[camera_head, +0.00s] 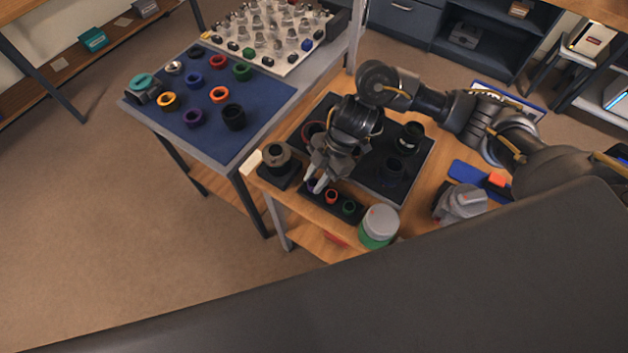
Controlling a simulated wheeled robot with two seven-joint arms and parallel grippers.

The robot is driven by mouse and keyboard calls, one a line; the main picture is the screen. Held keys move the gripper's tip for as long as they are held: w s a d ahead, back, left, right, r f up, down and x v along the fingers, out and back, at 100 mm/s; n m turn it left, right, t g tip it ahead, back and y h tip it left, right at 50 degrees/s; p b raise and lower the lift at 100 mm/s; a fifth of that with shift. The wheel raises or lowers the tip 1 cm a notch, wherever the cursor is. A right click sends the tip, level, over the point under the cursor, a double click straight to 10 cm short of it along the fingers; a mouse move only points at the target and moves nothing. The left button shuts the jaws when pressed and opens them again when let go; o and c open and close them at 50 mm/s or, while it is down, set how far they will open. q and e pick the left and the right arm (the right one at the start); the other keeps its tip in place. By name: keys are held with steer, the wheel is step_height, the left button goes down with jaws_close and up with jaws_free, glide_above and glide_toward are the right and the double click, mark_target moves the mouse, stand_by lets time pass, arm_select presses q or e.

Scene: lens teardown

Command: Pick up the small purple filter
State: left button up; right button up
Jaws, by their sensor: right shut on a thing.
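The small purple filter (311,187) shows as a sliver of purple at the left end of a small black tray (340,203), mostly hidden by my right gripper. My right gripper (316,186) comes down from above, with its pale fingers around the filter, and is shut on it. I cannot tell whether the filter still touches the tray. A red filter (331,196) and a green filter (348,207) sit beside it in the tray. My left gripper is not in view.
A black lens part (276,155) on a dark base stands left of the tray. A white-and-green jar (379,226) stands to its right. A dark mat (395,183) lies behind. A blue mat (215,150) holds several coloured rings, including a larger purple one (193,118).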

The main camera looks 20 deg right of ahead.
steer(key=s+a+r+p, duration=0.3)
steer(key=s+r, duration=0.9)
steer(key=s, duration=0.2)
steer(key=w+a+r+m+t, duration=0.1)
steer(key=w+r+m+t, duration=0.1)
steer(key=w+m, duration=0.3)
steer(key=w+r+m+t, duration=0.3)
steer(key=w+r+m, duration=0.2)
steer(key=w, duration=0.7)
steer(key=shift+a+h, duration=0.35)
steer(key=shift+h, duration=0.05)
